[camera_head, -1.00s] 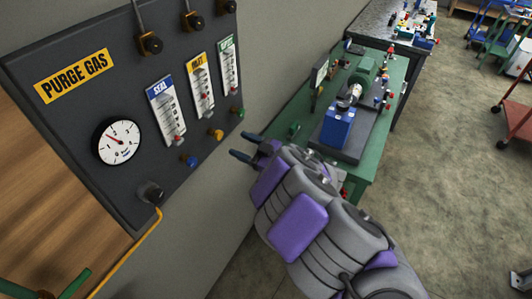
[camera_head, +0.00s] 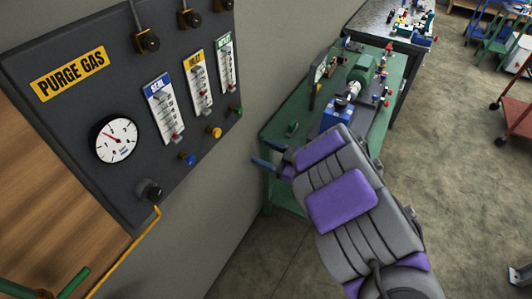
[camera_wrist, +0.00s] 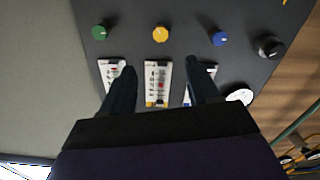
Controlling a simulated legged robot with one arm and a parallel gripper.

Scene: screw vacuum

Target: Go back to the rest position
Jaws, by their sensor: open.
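My gripper (camera_head: 268,166) is open and empty in the head view, to the right of the dark purge gas panel (camera_head: 75,118) and apart from it. My grey and purple arm reaches up from the lower right behind it. In the wrist view my gripper's two dark fingers (camera_wrist: 163,85) are spread apart with nothing held between them. Beyond them the panel shows upside down, with the yellow knob (camera_wrist: 160,34), green knob (camera_wrist: 98,32) and blue knob (camera_wrist: 219,38).
A green workbench (camera_head: 285,115) with a blue and green machine (camera_head: 337,112) stands beyond my gripper. A red cart (camera_head: 514,112) is at the far right. Open floor (camera_head: 450,180) lies on the right.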

